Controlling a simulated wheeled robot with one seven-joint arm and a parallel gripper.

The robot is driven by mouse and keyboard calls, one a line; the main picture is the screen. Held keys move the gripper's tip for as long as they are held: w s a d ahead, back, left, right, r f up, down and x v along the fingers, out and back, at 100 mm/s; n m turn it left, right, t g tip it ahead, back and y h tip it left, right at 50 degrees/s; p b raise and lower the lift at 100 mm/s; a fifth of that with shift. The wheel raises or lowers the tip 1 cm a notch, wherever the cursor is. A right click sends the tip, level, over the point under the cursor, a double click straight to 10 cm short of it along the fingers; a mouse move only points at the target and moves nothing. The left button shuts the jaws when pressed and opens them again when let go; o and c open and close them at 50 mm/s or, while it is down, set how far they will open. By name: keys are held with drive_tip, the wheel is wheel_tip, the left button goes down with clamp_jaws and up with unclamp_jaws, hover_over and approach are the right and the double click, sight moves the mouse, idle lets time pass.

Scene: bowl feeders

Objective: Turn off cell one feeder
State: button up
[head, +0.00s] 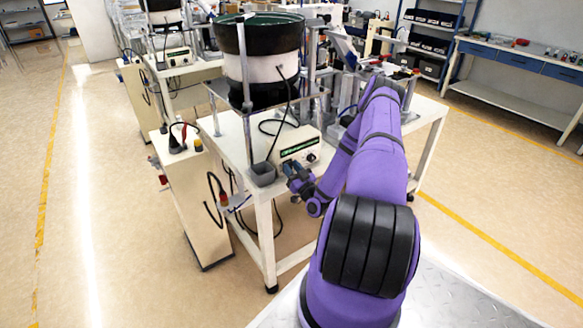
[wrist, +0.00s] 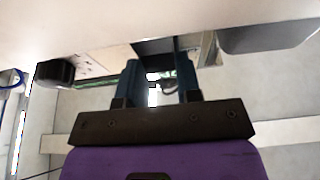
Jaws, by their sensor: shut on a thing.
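The near bowl feeder has a dark green bowl (head: 262,34) on a white drum. It stands on a white table. Its cream control box (head: 297,147), with a green display, sits at the table's front edge. My gripper (head: 296,172) is at the lower front of this box. In the wrist view my gripper (wrist: 158,64) has its two dark fingers on a small part under the pale housing. The fingers hide most of that part, and I cannot tell exactly what it is. A black knob (wrist: 55,72) stands left of the fingers, apart from them.
A cream cabinet (head: 190,205) with buttons and cables stands left of the table. Another feeder (head: 165,22) is behind. The floor at left is clear.

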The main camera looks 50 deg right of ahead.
drive_tip(key=shift+f+t, duration=0.1)
drive_tip(key=shift+t, duration=0.2)
drive_tip(key=o, duration=0.9)
drive_tip(key=v, duration=1)
drive_tip(key=shift+s+a+f, duration=0.1)
drive_tip(key=shift+s+f, duration=0.05)
drive_tip(key=shift+s, duration=0.25)
